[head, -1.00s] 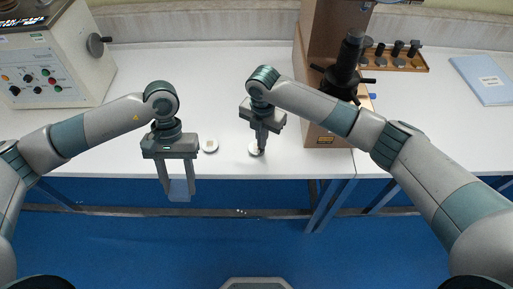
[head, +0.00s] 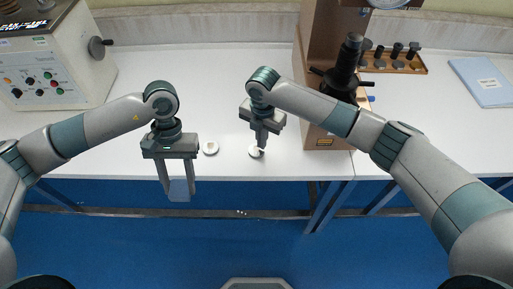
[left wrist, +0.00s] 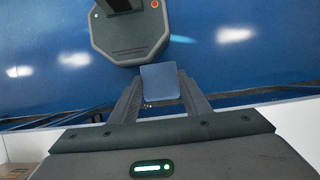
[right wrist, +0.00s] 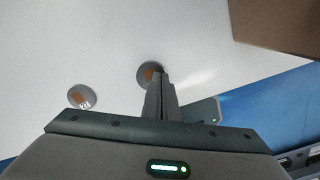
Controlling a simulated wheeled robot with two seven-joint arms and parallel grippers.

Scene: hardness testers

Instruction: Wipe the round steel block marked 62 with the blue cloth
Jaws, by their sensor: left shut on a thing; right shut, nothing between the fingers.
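The blue cloth (left wrist: 160,82) is a small blue-grey square held between the fingers of my left gripper (left wrist: 160,97). In the head view the cloth (head: 179,190) hangs low between the fingers of the left gripper (head: 177,188), past the table's front edge. Two round steel blocks lie on the white table. One block (head: 256,152) is under the tips of my right gripper (head: 262,147), which is shut and empty; it also shows in the right wrist view (right wrist: 146,73). The other block (head: 210,148) lies to its left, also in the right wrist view (right wrist: 81,97). Their markings are unreadable.
A brown tester (head: 324,135) with a black scope stands right of the blocks. A wooden rack (head: 392,62) of dark pieces and a pale blue booklet (head: 485,80) are at the back right. A control box (head: 55,70) stands at the left.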

